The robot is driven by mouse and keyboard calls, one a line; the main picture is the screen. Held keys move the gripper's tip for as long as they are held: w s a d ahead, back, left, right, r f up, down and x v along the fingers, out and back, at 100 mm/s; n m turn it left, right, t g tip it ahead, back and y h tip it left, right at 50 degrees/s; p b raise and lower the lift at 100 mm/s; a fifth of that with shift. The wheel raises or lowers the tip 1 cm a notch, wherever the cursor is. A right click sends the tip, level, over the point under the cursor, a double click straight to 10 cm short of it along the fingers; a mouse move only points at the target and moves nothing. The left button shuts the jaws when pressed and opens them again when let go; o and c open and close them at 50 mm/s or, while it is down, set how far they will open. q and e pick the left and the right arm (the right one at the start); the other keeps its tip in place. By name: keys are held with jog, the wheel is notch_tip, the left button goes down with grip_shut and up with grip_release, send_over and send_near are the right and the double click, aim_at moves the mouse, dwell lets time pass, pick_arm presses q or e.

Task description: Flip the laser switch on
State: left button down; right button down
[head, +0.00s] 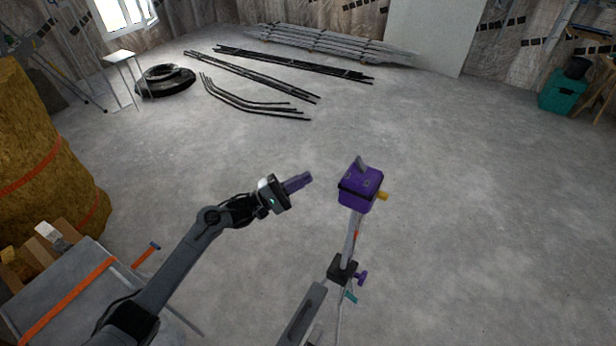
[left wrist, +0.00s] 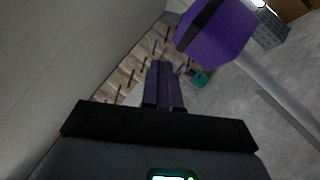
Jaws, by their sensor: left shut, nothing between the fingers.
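The laser (head: 361,187) is a purple box with a black band, mounted on top of a grey stand (head: 350,240). A grey lever-like part sticks up from its top, and a yellow knob (head: 383,196) is on its right side. My left gripper (head: 308,178) has purple fingers, is shut and empty, and points at the laser from the left with a gap between them. In the left wrist view the shut fingers (left wrist: 163,84) show below and left of the purple box (left wrist: 217,30). I cannot tell the switch position. My right gripper is out of view.
The stand has a black clamp (head: 342,268) with a purple knob and a teal handle lower down. A grey case with an orange strap (head: 70,300) is at lower left. Dark pipes (head: 250,75) lie on the far floor. The floor right of the laser is clear.

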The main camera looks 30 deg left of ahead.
aim_at(357, 157)
pick_arm(q)
jog(key=shift+w+d+r+p, duration=0.45)
jog(key=shift+w+d+r, duration=0.45)
jog(key=shift+d, duration=0.55)
jog(key=shift+w+d+r+p, duration=0.4)
jog(key=shift+w+d+r, duration=0.5)
jog(key=shift+d, duration=0.55)
jog(key=shift+w+d+r+p, duration=0.45)
jog(key=shift+w+d+r, duration=0.2)
jog(key=shift+w+d, duration=0.6)
jog(key=shift+s+d+r, duration=0.1)
jog(key=shift+s+d, duration=0.05)
jog(key=shift+s, duration=0.05)
jog(key=shift+r+m+p, duration=0.1)
jog(key=shift+m+p, duration=0.2)
jog(key=shift+p, duration=0.15)
